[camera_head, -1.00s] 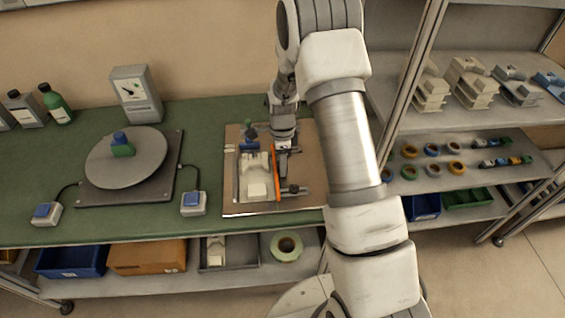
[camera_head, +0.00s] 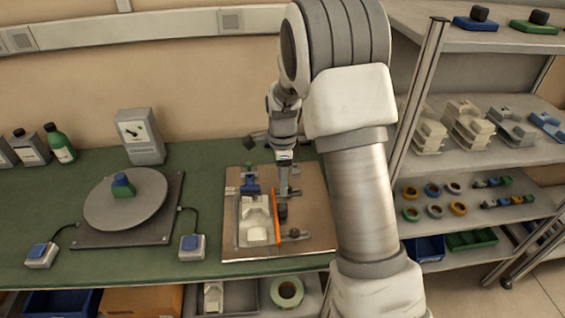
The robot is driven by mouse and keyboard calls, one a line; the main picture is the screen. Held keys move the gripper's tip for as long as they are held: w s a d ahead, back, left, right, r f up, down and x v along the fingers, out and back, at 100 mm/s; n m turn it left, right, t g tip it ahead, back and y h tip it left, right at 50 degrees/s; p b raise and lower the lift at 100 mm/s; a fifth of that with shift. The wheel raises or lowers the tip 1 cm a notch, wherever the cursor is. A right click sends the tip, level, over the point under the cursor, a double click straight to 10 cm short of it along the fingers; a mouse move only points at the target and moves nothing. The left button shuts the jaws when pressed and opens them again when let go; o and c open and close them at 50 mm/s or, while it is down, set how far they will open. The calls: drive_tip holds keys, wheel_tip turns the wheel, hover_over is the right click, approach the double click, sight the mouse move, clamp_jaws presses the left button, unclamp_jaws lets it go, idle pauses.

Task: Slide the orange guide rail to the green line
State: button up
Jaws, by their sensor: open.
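The orange guide rail (camera_head: 278,217) is a thin upright strip on the brown board (camera_head: 315,236), along the right side of a pale block-shaped fixture (camera_head: 256,229). My gripper (camera_head: 287,192) hangs over the board, at the far right of the rail's upper end. It is open, and no object shows between its fingers. A dark knob (camera_head: 294,233) stands right of the rail's near end. I cannot make out a green line on the board; it may be too small or hidden.
A turntable (camera_head: 150,205) with a blue and green piece stands to the left, between two blue-buttoned boxes. A gauge box (camera_head: 140,138) and bottles stand behind. A shelf rack (camera_head: 420,110) with parts and reels is on the right. The green bench front is mostly clear.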

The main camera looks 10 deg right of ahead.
wheel_tip(320, 180, up, 6)
idle(0.5)
drive_tip(key=s+r+n+t, duration=0.3)
drive_tip(key=s+r+n, duration=0.6)
drive_tip(key=s+r, duration=0.35)
drive_tip(key=s+r+n+t, duration=0.2)
drive_tip(key=s+r+n, duration=0.1)
drive_tip(key=s+n, duration=0.7)
drive_tip(key=s+a, duration=0.1)
drive_tip(key=s, duration=0.3)
drive_tip(key=shift+n+t, duration=0.3)
